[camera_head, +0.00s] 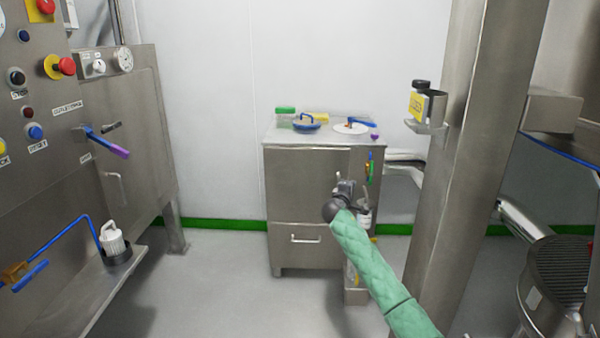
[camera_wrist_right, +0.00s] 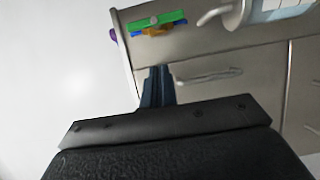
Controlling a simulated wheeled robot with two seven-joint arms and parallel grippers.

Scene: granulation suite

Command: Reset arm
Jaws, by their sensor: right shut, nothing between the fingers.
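My right gripper (camera_head: 346,187) is at the end of my green-sleeved arm, in front of the right side of a steel cabinet (camera_head: 303,190). In the right wrist view, the two dark fingers (camera_wrist_right: 158,74) are closed together with nothing between them. Behind them in that view are the cabinet front (camera_wrist_right: 225,65) and a drawer handle (camera_wrist_right: 208,76). Any gap between the fingertips and the cabinet is hard to judge. My left gripper is not in the frames.
On the cabinet top are a blue lid (camera_head: 306,124), a white plate (camera_head: 350,128) and a green-topped box (camera_head: 285,113). A bottle (camera_head: 364,216) is beside the gripper. A steel post (camera_head: 470,170) stands right; a control panel (camera_head: 35,110) stands left. The floor between is clear.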

